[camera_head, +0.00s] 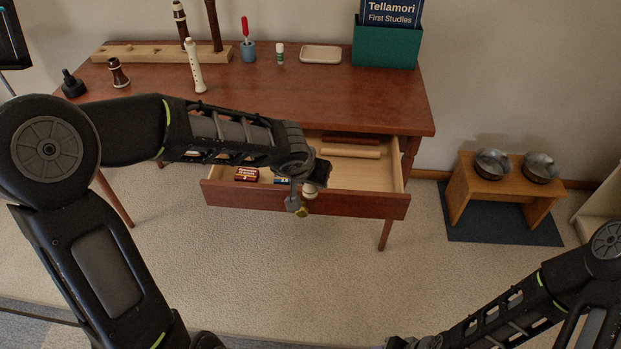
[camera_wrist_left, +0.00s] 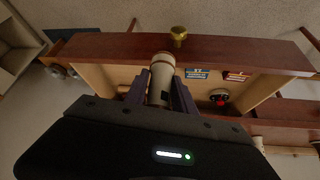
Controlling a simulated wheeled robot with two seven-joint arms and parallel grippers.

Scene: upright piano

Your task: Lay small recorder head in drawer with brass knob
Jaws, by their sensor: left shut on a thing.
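The small cream recorder head (camera_wrist_left: 160,78) is between the fingers of my left gripper (camera_wrist_left: 160,88) in the left wrist view. Its far end overlaps the drawer's front board; I cannot tell if they touch. In the head view my left gripper (camera_head: 299,184) is over the front of the open drawer (camera_head: 225,195), and a bit of the recorder head (camera_head: 310,191) shows beside it. The brass knob (camera_wrist_left: 178,35) is on the drawer front and also shows in the head view (camera_head: 302,211). My right gripper (camera_head: 402,343) is only partly visible at the bottom edge.
The drawer holds a red box (camera_head: 248,174), a blue box (camera_head: 281,179) and wooden pieces (camera_head: 350,152) at the back right. The desk (camera_head: 380,100) carries a recorder stand (camera_head: 140,53), a cream recorder part (camera_head: 195,68) and a green book box (camera_head: 385,45). A bench with bowls (camera_head: 500,185) stands right.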

